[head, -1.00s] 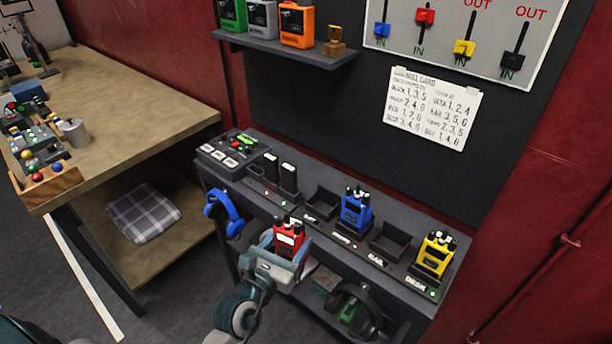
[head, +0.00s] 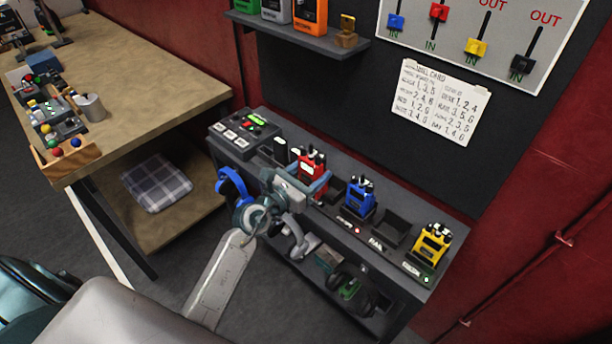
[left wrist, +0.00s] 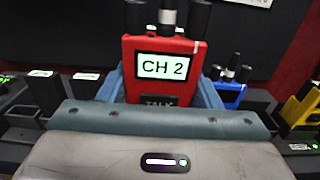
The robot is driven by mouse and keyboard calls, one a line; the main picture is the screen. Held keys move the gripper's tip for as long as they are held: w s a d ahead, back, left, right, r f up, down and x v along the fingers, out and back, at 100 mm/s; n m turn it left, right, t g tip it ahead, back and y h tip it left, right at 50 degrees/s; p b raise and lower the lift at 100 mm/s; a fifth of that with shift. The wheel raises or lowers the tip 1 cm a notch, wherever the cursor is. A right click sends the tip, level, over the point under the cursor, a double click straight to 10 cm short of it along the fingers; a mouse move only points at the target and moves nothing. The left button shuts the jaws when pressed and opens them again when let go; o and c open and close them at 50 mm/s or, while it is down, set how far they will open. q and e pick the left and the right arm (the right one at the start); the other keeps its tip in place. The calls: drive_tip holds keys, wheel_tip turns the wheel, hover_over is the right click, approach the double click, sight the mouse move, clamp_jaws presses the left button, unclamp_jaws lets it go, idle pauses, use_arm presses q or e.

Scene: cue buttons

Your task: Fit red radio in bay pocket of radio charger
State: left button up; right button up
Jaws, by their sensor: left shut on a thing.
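The red radio (head: 312,163) is upright between the fingers of my left gripper (head: 307,184), above the left half of the charger. In the left wrist view the red radio (left wrist: 165,62) faces the camera, its screen reading CH 2. The blue-grey fingers are on both sides of it. The charger (head: 408,266) is a dark strip on the shelf top. An empty pocket (head: 393,228) lies between the blue and yellow radios. Another pocket, right of the red radio, is partly hidden. The pocket labels are too small to read surely. My right gripper is not in view.
The blue radio (head: 360,194) and yellow radio (head: 433,243) stand in the charger. A button box (head: 243,132) is at its left end. A blue headset (head: 232,182) hangs in front. A channel card (head: 437,102) is on the wall behind.

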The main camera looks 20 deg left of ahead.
use_arm(q)
drive_tip(key=shift+x, duration=0.95)
drive_tip(key=b+x, duration=0.1)
drive_tip(key=x, duration=0.1)
drive_tip(key=f+b+x, duration=0.1)
drive_tip(key=x, duration=0.1)
drive_tip(key=shift+w+d, duration=0.1)
drive_tip(key=shift+w, duration=0.2)
drive_tip(key=shift+r, duration=0.1)
drive_tip(key=shift+w+d+b, duration=0.1)
drive_tip(key=shift+w+b, duration=0.2)
drive_tip(key=shift+f, duration=0.75)
idle(0.6)
drive_tip(key=shift+f+b, duration=0.3)
idle(0.8)
